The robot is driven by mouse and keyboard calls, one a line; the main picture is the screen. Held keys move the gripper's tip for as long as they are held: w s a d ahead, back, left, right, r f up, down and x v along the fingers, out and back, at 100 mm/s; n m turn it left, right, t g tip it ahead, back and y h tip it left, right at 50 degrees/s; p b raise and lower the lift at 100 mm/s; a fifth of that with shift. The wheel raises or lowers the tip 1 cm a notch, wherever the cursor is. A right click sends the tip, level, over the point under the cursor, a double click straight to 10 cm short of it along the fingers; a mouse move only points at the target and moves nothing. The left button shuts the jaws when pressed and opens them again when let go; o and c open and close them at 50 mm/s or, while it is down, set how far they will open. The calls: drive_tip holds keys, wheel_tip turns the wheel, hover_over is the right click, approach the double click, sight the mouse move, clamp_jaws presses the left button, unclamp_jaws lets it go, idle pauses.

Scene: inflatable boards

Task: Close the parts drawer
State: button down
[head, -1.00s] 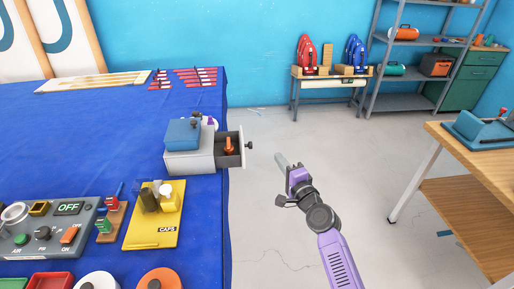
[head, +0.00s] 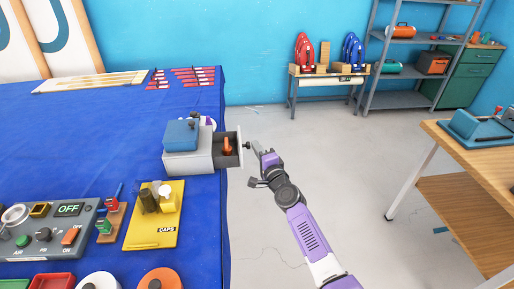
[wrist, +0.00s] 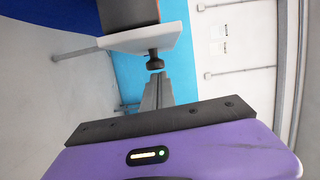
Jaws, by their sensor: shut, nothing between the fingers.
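The parts drawer (head: 233,155) sticks out to the right from a small grey cabinet (head: 190,162) on the blue table. An orange part (head: 227,146) stands inside it. A dark round knob (head: 247,145) is on the drawer's front, and it also shows in the wrist view (wrist: 155,61). My gripper (head: 257,148) is shut and empty, just right of the knob with its fingertips pointing at it. In the wrist view the shut fingers (wrist: 156,88) end very close to the knob; I cannot tell whether they touch.
A blue box (head: 182,135) sits on top of the cabinet. A yellow caps tray (head: 155,222) and a control panel (head: 42,232) lie nearer on the blue table (head: 90,130). A wooden workbench (head: 480,150) stands right. Floor between is clear.

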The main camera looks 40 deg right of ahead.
sight(229, 150)
drive_tip(key=w+a, duration=0.1)
drive_tip(key=a, duration=0.1)
drive_tip(key=w+a+p, duration=0.1)
drive_tip(key=w+a, duration=0.1)
drive_tip(key=a, duration=0.1)
drive_tip(key=w+a+p, duration=0.1)
drive_tip(key=w+a, duration=0.1)
drive_tip(key=a, duration=0.1)
drive_tip(key=shift+w+a, duration=0.1)
drive_tip(key=shift+w, duration=0.15)
drive_tip(key=shift+a, duration=0.15)
drive_tip(key=shift+s+d, duration=0.1)
drive_tip(key=shift+d, duration=0.2)
drive_tip(key=s+d, duration=0.3)
drive_tip(key=shift+s+r, duration=0.1)
drive_tip(key=shift+r, duration=0.05)
drive_tip(key=p+v, duration=0.3)
drive_tip(key=v, duration=0.5)
drive_tip(key=shift+s, duration=0.45)
